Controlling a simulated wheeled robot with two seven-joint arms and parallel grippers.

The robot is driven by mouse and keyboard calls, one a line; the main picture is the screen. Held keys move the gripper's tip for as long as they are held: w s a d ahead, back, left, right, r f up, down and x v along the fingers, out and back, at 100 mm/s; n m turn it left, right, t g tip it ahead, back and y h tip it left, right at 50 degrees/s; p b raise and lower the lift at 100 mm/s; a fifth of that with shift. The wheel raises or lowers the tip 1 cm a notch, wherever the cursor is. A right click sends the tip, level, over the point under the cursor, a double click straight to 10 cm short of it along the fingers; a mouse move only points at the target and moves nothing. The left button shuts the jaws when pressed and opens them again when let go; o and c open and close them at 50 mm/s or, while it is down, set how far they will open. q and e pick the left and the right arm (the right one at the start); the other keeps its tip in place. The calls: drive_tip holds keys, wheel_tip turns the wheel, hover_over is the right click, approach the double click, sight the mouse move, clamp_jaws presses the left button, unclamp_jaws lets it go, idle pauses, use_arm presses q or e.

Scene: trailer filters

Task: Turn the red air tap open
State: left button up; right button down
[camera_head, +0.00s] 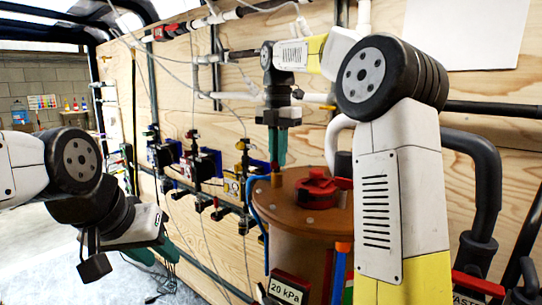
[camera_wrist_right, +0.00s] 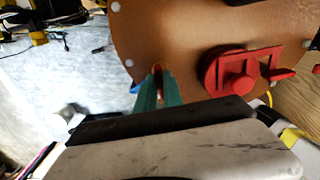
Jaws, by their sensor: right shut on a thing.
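My right gripper (camera_head: 277,163) points down at the left rim of a brown drum-shaped tank (camera_head: 300,232). Its green fingers (camera_wrist_right: 158,88) are shut on a small red piece (camera_wrist_right: 157,69) at the tank's edge, seen between them in the right wrist view; I take it to be the red air tap. The fingers hide most of it, so its turn angle cannot be told. A larger red fitting (camera_head: 317,188) sits on the tank top, right of the gripper and apart from it (camera_wrist_right: 238,72). My left gripper (camera_head: 154,252) hangs low at the left, away from the tank, with its green fingers apart.
A blue hose (camera_head: 253,215) runs down the tank's left side. A 20 kPa label (camera_head: 287,291) is on its front. Behind is a plywood wall (camera_head: 225,110) with pipes and several valve units (camera_head: 203,163). Thick black pipes (camera_head: 478,180) stand at the right. The floor at the left is mostly clear.

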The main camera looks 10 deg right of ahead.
drive_tip(key=c, duration=1.5)
unclamp_jaws()
drive_tip(key=shift+r, duration=0.1)
wheel_tip(320, 180, up, 8)
drive_tip(key=shift+f, duration=0.2)
drive_tip(key=shift+s, duration=0.1)
